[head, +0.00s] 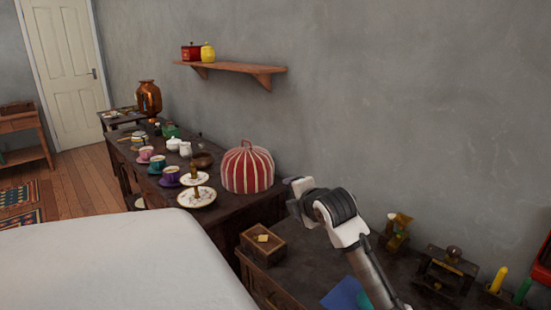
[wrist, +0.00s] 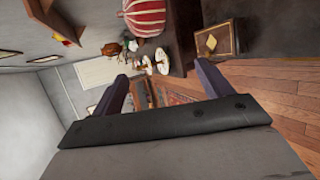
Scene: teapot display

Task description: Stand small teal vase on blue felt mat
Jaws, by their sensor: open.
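The blue felt mat (head: 343,294) lies on the dark cabinet top at the bottom of the head view, partly covered by my arm and cut off by the frame edge. A small bit of blue-teal (head: 365,300) shows beside my arm there; I cannot tell whether it is the small teal vase or part of the mat. No vase shows clearly in either view. My gripper (head: 297,188) is raised above the cabinet, near the striped cosy. In the wrist view my gripper (wrist: 161,70) is open, with nothing between its fingers.
A red-striped cosy (head: 247,168), tiered plate stand (head: 196,197) and several cups crowd the sideboard. A wooden box (head: 262,244) stands left of the mat. A brass figure (head: 398,231) and a dark wooden stand (head: 447,270) are at right. A wall shelf (head: 232,67) is above.

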